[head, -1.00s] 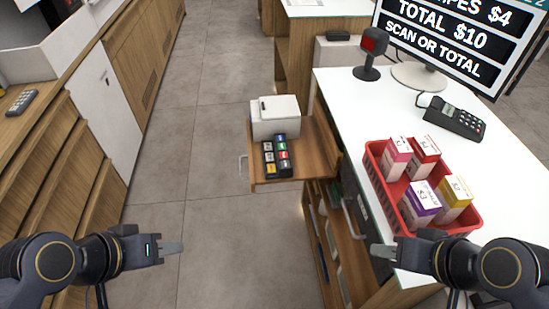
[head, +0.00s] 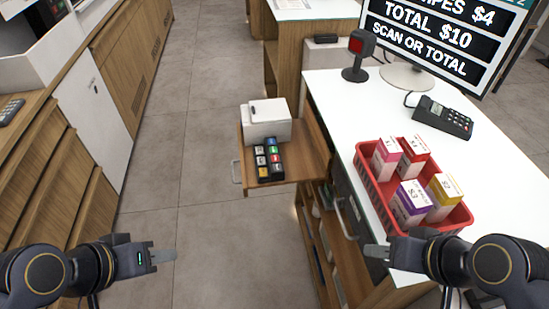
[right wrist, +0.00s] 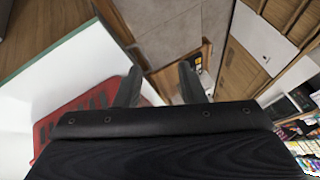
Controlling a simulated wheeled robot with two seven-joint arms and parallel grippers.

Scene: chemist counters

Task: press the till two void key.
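A small black keypad (head: 269,161) with two columns of coloured keys lies on a pulled-out wooden shelf (head: 306,160) left of the white counter. The key labels are too small to read, so I cannot tell which is void. A screen (head: 425,40) on the counter reads "TOTAL $10" and "SCAN OR TOTAL". My left gripper (head: 165,256) is over the floor, in front and left of the keypad; I cannot tell its opening. My right gripper (head: 375,252) is by the counter's near edge, right of the keypad. The right wrist view shows its fingers (right wrist: 160,82) apart and empty.
A white printer (head: 266,121) stands behind the keypad on the shelf. A red basket (head: 372,190) of boxes, a card terminal (head: 441,117) and a scanner (head: 357,62) are on the counter. A handle (head: 344,217) juts out below. The aisle floor is clear.

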